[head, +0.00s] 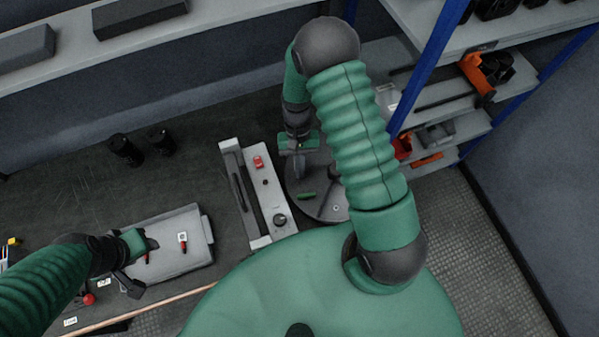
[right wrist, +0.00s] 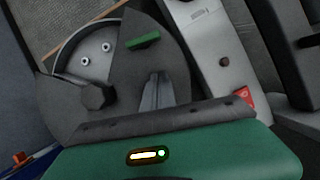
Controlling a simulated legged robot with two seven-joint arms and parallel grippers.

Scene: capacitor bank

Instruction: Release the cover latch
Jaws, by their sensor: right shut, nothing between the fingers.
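A round drum (head: 330,206) with a dark cover stands on the bench right of centre in the head view. In the right wrist view the dark cover (right wrist: 150,68) leaves a segment exposed with two light terminals (right wrist: 84,61). A green tab, likely the latch (right wrist: 143,40), lies on the cover; it also shows in the head view (head: 306,195). My right gripper (head: 299,170) is shut and empty over the cover, its fingertips (right wrist: 155,78) near the green tab but apart from it. My left gripper (head: 142,262) looks open over a grey panel box (head: 190,250).
A grey panel (head: 255,195) with a long handle, a red switch (head: 258,162) and a black knob (head: 280,220) stands left of the drum. Two black cylinders (head: 126,150) stand farther left. A blue-posted shelf (head: 425,70) stands right.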

